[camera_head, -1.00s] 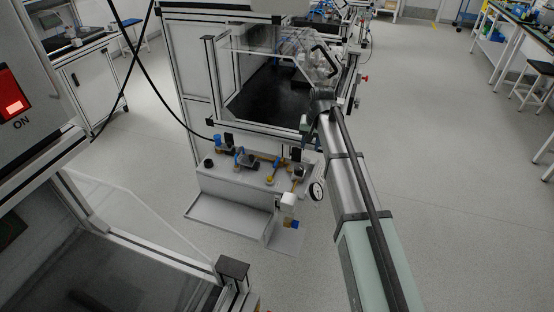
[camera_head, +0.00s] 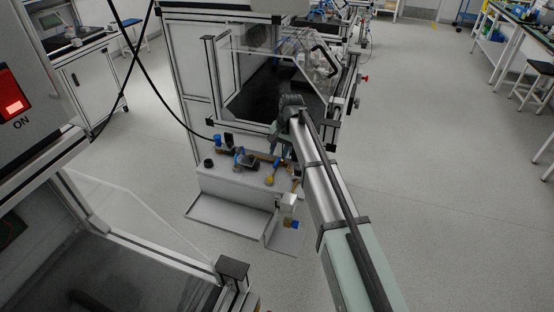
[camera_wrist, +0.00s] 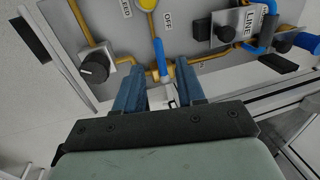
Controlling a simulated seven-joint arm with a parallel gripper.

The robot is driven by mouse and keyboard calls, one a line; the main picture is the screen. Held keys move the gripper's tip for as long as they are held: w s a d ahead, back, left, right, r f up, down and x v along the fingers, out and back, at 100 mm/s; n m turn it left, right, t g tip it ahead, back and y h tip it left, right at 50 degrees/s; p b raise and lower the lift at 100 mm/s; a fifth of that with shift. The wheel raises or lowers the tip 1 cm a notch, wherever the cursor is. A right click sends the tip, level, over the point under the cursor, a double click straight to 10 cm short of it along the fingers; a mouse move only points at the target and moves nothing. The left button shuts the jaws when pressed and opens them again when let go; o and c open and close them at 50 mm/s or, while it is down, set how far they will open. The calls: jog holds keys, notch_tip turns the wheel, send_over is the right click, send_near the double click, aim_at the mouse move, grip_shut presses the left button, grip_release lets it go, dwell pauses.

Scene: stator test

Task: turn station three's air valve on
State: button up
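In the wrist view, a lever (camera_wrist: 162,52) with a yellow upper part and a blue end hangs down from the panel, beside a tag marked OFF (camera_wrist: 167,20). My gripper (camera_wrist: 158,68) has two blue fingers standing apart, with the lever's end between them. I cannot tell whether either finger touches it. In the head view, my gripper (camera_head: 277,138) is over the back right of the grey valve panel (camera_head: 222,182); the arm hides part of the panel. No station number is readable, so I cannot tell whether this is station three's valve.
A black knob (camera_wrist: 97,65) is left of the fingers, and a black block near the LINE tag (camera_wrist: 250,25) is at right. The clear-walled enclosure (camera_head: 330,62) stands just behind the panel. Open floor lies right.

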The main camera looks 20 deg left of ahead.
aim_at(276, 162)
jog(key=shift+a+f, duration=0.25)
jog(key=shift+f, duration=0.85)
jog(key=shift+a+f, duration=0.2)
jog(key=shift+f, duration=0.9)
grip_shut()
